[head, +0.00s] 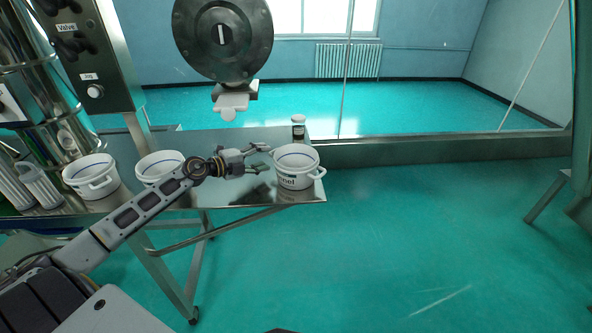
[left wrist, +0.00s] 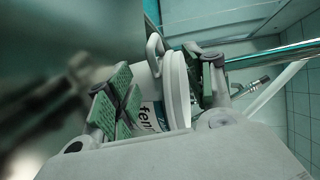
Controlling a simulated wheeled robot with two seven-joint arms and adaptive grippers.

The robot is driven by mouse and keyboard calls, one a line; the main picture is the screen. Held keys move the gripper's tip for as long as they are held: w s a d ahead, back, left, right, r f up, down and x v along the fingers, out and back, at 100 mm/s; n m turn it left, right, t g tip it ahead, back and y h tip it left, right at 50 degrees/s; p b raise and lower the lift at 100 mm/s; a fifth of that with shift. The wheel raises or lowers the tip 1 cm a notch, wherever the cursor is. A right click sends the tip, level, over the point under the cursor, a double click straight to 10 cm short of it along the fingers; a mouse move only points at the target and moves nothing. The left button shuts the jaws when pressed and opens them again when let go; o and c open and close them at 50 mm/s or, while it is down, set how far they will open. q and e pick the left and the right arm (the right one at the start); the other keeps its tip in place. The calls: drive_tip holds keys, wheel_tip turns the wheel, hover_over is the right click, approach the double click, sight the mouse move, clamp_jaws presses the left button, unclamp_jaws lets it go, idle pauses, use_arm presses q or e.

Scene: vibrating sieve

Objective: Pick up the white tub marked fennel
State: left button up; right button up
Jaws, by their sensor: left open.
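My right gripper is not in view.
Two similar white tubs stand to the left on the metal table (head: 240,192), one at the far left (head: 92,177) and one partly behind my arm (head: 157,168). A small dark jar (head: 298,127) stands behind the fennel tub. A control box (head: 90,60) rises at left.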

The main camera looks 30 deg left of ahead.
use_arm(q)
drive_tip(key=shift+x, duration=1.55)
drive_tip(key=shift+c, duration=0.4)
drive_tip(key=shift+s, duration=0.1)
drive_tip(key=c, duration=0.9)
drive_tip(key=shift+c, duration=0.4)
drive_tip(key=shift+f, duration=0.1)
